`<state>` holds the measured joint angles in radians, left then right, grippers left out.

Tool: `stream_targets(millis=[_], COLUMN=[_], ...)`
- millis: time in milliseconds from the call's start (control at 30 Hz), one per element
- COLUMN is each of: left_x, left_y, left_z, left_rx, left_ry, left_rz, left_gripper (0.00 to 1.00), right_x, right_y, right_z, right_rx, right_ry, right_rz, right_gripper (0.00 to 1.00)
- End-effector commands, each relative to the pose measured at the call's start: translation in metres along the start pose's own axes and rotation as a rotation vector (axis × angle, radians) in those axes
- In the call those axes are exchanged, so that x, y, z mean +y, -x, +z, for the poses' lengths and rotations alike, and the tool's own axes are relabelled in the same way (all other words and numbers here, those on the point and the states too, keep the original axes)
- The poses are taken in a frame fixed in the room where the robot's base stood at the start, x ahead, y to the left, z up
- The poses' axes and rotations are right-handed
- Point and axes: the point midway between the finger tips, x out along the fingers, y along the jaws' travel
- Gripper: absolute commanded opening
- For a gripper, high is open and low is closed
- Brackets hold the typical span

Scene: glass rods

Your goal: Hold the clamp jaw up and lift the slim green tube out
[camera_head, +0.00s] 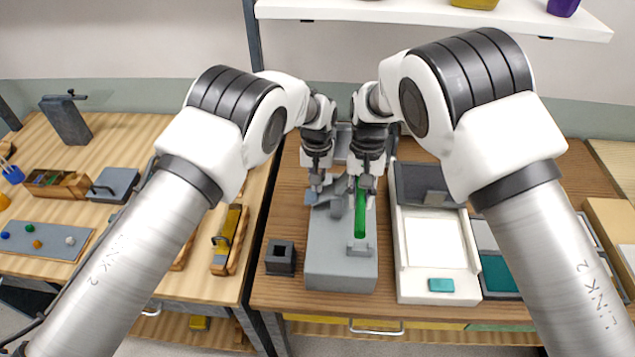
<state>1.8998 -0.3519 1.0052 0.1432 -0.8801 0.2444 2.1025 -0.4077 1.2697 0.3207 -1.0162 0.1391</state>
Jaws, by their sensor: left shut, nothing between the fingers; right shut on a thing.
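The slim green tube (360,212) stands out brightly above the grey clamp block (326,262), at its right side. My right gripper (366,184) is shut on the tube's upper end. The tube's lower end is by a small grey bracket (358,246) on the block; I cannot tell if they touch. My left gripper (317,188) is shut with nothing between its fingers, at the clamp jaw (322,197) on the block's far left part. The fingers hide part of the jaw, so its exact contact with them is unclear.
A white tray (402,272) with a teal piece (441,285) lies right of the block. A small dark square holder (280,257) stands left of it. A shelf (420,12) hangs above the back. The left table (120,130) holds several other items.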

Motion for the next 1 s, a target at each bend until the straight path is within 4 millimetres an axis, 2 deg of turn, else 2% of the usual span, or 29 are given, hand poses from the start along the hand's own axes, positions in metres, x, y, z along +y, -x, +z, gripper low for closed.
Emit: stream_targets(millis=[1000], left_x=[0.000], left_y=[0.086], left_z=[0.000], left_rx=[0.002], left_ry=[-0.001], left_rz=[0.000], left_gripper=[0.00], right_x=[-0.003], right_y=[0.002], right_z=[-0.001], right_rx=[0.008], right_ry=[0.007], right_rz=[0.003], right_gripper=[0.00])
